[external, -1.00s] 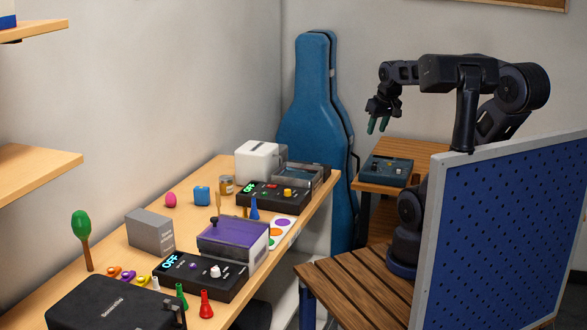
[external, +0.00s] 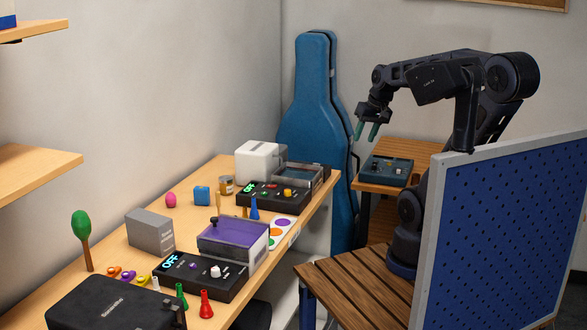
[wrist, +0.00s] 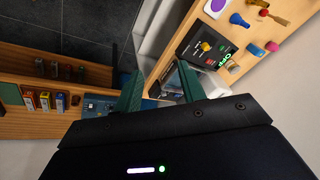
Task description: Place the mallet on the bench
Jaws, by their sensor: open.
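No thing in view is clearly a mallet. A green-headed stick with a brown handle (external: 82,236) stands upright at the left of the long table. A small tan stick-like thing (external: 218,203) is near the purple-lidded box and partly hidden. It may be the tan thing in the wrist view (wrist: 275,17). A slatted wooden bench (external: 350,288) is at lower right, beside my arm's base. My gripper (external: 367,131) is open and empty, fingers down, in the air between the blue case and the side table. Its green fingers also show in the wrist view (wrist: 160,86).
The long table (external: 205,175) holds a purple-lidded box (external: 233,232), control boxes, coloured cones and a black case (external: 115,305). A blue instrument case (external: 312,115) leans at the back. A blue pegboard (external: 500,230) blocks the right. A side table (external: 405,150) carries a dark box.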

